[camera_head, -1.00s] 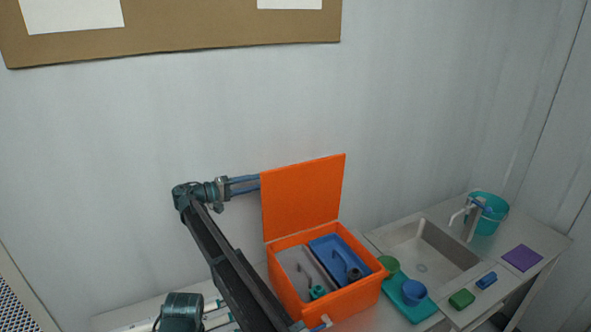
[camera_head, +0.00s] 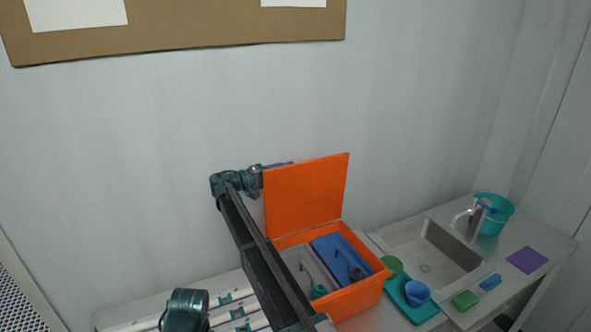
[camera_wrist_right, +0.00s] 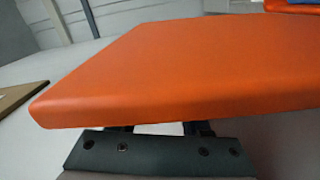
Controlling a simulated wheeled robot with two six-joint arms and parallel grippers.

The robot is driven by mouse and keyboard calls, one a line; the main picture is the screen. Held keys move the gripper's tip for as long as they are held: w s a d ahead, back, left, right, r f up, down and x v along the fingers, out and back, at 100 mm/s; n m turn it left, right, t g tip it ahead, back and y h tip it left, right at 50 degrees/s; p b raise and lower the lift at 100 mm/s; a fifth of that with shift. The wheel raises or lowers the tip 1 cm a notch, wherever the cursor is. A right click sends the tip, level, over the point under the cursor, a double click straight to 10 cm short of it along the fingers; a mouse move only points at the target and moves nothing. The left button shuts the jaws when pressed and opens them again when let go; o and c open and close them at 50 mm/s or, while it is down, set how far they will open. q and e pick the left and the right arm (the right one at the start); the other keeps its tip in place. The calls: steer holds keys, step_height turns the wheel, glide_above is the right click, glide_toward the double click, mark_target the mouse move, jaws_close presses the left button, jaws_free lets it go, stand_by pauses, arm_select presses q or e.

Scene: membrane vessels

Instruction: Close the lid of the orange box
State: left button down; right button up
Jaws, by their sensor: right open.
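The orange box (camera_head: 357,299) stands on the counter with its lid (camera_head: 306,196) up, roughly upright at the back of the box. My left gripper is not in view.
A teal bucket (camera_head: 495,214) stands behind the sink. White tubes (camera_head: 237,311) lie left of the box. The wall is close behind.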

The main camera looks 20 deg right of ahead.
steer(key=shift+w+d, duration=0.15)
steer(key=shift+d, duration=1.95)
jaws_close()
